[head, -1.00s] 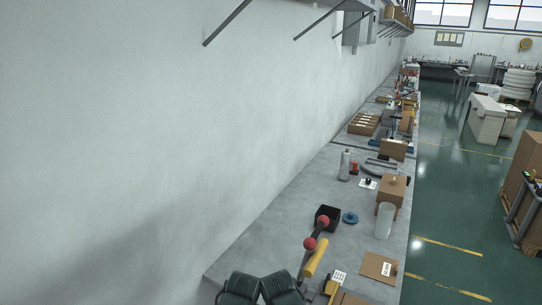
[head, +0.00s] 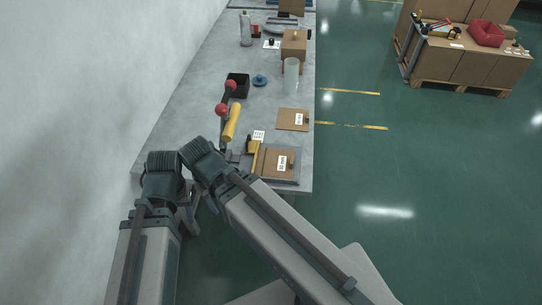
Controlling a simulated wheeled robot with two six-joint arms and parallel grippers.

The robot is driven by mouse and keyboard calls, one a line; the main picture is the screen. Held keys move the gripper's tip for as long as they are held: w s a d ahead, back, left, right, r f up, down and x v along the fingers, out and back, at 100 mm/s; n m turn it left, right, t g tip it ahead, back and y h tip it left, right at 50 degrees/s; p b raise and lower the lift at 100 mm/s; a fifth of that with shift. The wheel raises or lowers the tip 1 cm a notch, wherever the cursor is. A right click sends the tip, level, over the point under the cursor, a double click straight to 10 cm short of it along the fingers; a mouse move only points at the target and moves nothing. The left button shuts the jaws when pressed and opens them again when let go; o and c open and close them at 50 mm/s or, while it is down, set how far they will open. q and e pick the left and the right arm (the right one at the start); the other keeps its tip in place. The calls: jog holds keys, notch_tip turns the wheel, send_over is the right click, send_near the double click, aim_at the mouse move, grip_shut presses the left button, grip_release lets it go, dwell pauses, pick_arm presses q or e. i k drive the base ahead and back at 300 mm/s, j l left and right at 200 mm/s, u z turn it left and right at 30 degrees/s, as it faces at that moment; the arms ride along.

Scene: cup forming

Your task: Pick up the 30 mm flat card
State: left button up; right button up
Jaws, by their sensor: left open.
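Two flat brown cards lie at the right of the bench. The farther card (head: 293,119) lies flat with a white label. The nearer card (head: 269,160) lies on a dark plate by a yellow part and also bears a label. The labels are too small to read surely, so I cannot tell which card is the 30 mm one. My left gripper (head: 163,175) is at the bench's near left edge, open, well left of both cards and touching neither. My right arm's dark ribbed end (head: 203,158) is just right of it; its jaws cannot be made out.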

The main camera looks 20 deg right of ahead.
aim_at(270, 163)
jog(key=z, duration=1.2)
jog(key=k+l+z, duration=0.2)
jog(key=k+z, duration=0.2)
jog(key=k, duration=0.1)
